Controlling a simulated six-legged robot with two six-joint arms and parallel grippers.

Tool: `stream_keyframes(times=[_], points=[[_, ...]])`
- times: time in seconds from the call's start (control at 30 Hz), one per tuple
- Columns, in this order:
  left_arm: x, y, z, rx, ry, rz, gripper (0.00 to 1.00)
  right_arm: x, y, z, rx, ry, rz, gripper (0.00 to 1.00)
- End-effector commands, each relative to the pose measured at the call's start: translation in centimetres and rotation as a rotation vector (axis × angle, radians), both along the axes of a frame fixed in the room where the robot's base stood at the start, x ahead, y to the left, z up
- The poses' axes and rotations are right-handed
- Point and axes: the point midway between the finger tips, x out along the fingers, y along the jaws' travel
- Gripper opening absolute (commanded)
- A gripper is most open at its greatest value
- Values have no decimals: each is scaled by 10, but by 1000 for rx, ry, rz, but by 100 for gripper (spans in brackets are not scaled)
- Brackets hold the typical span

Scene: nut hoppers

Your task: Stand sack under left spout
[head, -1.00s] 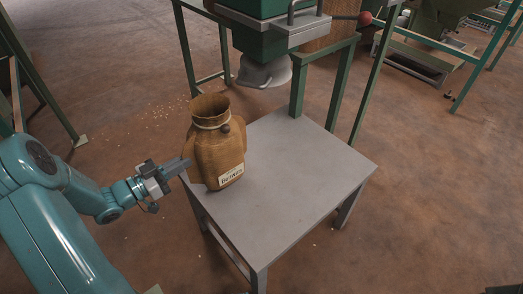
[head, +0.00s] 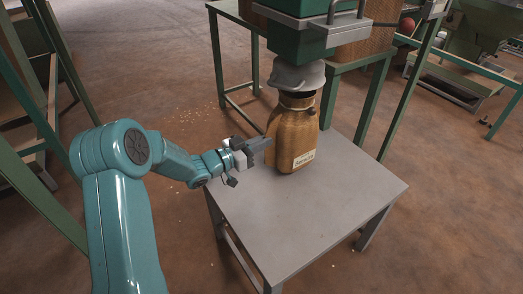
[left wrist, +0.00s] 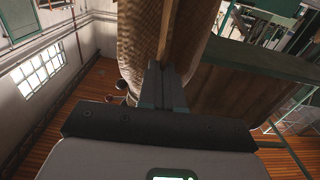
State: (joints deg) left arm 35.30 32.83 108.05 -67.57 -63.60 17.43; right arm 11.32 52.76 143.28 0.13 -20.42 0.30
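The brown sack (head: 293,138) with a tied neck and a white label stands upright on the grey table (head: 300,225). Its mouth shows just beneath the grey spout (head: 297,76), whose lower edge overlaps it in the head view; I cannot tell if the spout enters the mouth. My left gripper (head: 264,145) is at the sack's left side. In the left wrist view its fingers (left wrist: 164,85) are close together on the sack's side seam, and the sack (left wrist: 205,35) fills the upper middle. My right gripper is not in view.
The green hopper (head: 300,42) with a grey slide and handle hangs above the spout. Green frame legs (head: 215,50) stand behind the table, and more green posts (head: 65,60) rise at the left. The table top in front and to the right of the sack is clear.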

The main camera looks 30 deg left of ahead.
Motion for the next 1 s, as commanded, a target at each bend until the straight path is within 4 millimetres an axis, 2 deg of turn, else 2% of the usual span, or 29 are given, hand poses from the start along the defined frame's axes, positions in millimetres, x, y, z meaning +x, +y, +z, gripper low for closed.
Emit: stream_keyframes(times=[0.03, 0.1, 0.47, 0.57, 0.9, 1.0], points=[[0, 1, -14, -1, 2, 1, 0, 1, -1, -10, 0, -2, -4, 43], [0, 1, -22, -2, 1, 1, 0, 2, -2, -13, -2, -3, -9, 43], [0, 1, -25, 0, -1, 1, 0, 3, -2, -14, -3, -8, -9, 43], [-1, 1, -24, 0, 0, 1, 30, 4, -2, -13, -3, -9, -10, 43], [-1, 1, -19, 1, 0, 1, 30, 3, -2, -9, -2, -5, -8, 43], [-11, 7, -19, 1, 1, 3, 30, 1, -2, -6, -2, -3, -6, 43]])
